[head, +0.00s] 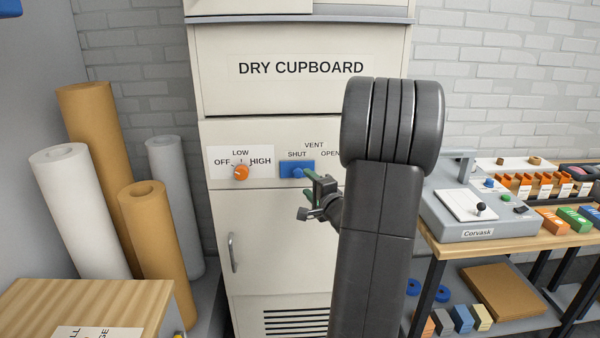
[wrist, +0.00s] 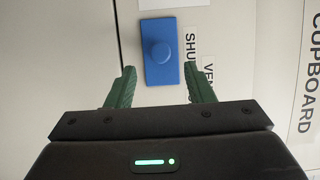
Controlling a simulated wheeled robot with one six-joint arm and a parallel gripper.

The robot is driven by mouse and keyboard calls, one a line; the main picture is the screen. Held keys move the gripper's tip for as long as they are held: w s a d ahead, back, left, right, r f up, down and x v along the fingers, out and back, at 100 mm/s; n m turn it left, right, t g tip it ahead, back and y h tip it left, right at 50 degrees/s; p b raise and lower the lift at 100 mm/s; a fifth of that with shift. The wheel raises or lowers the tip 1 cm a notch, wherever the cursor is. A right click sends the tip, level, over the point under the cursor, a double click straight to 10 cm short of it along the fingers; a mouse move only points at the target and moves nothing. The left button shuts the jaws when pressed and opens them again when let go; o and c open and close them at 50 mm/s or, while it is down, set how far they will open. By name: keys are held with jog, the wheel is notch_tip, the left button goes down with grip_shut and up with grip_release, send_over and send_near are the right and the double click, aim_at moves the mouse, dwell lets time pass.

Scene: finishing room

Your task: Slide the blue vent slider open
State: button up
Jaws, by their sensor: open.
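The blue vent slider (head: 291,168) is on the front of the cupboard (head: 220,150), by the SHUT label and left of the OPEN label. In the wrist view the slider (wrist: 160,60) is a blue plate with a round knob, ahead of my fingertips. My gripper (head: 318,189) is in front of the panel, at the slider's lower right in the head view. In the wrist view its green fingers (wrist: 158,80) are apart, one on each side of the slider's near end, with nothing between them gripped. Whether they touch the panel I cannot tell. My arm hides the area right of OPEN.
An orange knob (head: 241,173) sits left of the slider. A door handle (head: 233,252) is below. Paper rolls (head: 75,205) stand at left. A bench (head: 520,240) with a grey machine (head: 475,205) and several small blocks stands at right.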

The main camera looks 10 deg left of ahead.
aim_at(299, 174)
jog(key=p+x, duration=0.1)
jog(key=x, duration=0.5)
jog(key=shift+d, duration=0.1)
grip_shut()
